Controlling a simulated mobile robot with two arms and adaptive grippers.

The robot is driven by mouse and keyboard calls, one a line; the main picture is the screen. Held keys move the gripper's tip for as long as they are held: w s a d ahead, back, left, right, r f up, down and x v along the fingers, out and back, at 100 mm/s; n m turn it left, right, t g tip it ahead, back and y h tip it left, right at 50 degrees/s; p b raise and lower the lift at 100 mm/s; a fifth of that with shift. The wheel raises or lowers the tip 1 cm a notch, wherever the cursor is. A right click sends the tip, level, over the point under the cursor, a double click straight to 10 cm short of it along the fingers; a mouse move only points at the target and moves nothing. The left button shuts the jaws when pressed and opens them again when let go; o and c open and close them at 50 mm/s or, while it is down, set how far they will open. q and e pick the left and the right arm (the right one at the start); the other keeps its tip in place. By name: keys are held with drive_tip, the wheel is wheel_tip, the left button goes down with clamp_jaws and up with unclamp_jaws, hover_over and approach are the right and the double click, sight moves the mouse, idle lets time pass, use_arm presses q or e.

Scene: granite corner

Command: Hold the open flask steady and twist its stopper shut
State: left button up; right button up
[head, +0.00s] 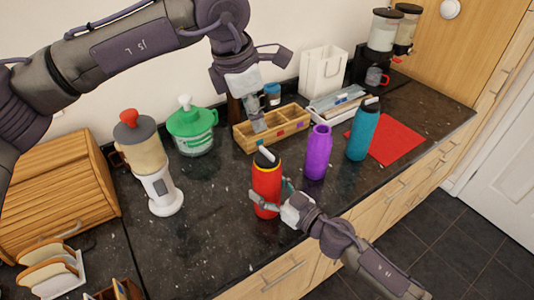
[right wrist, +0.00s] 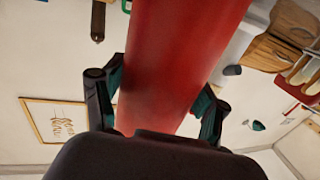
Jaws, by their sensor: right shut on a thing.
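The red flask (head: 267,184) stands upright near the front edge of the counter. A dark stopper (head: 266,158) with a pale handle sits at its top; how tightly it is seated cannot be told. My right gripper (head: 270,199) is shut around the lower body of the red flask, with one finger on each side. In the right wrist view the red body (right wrist: 170,65) fills the space between the two fingers. My left gripper (head: 259,124) points down above and behind the stopper, apart from it. Its fingers look close together, but their opening is unclear.
A wooden divided box (head: 287,128) lies behind. A blender (head: 156,178) and a green-lidded jar (head: 193,130) stand left. Counter left of the red flask is clear.

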sight(267, 152)
use_arm(q)
drive_tip(key=f+m, duration=0.3)
drive_tip(key=m, duration=0.1)
drive_tip(key=d+f+m+g+y, duration=0.1)
drive_tip(key=f+m, duration=0.2)
drive_tip(key=m, duration=0.2)
drive_tip(key=w+d+f+m+g+y, duration=0.1)
drive_tip(key=f+m, duration=0.2)
drive_tip(key=m, duration=0.1)
drive_tip(key=shift+w+d+f+m, duration=0.1)
drive_tip(key=shift+d+f+m, duration=0.1)
drive_tip(key=shift+f+m, duration=0.2)
clamp_jaws()
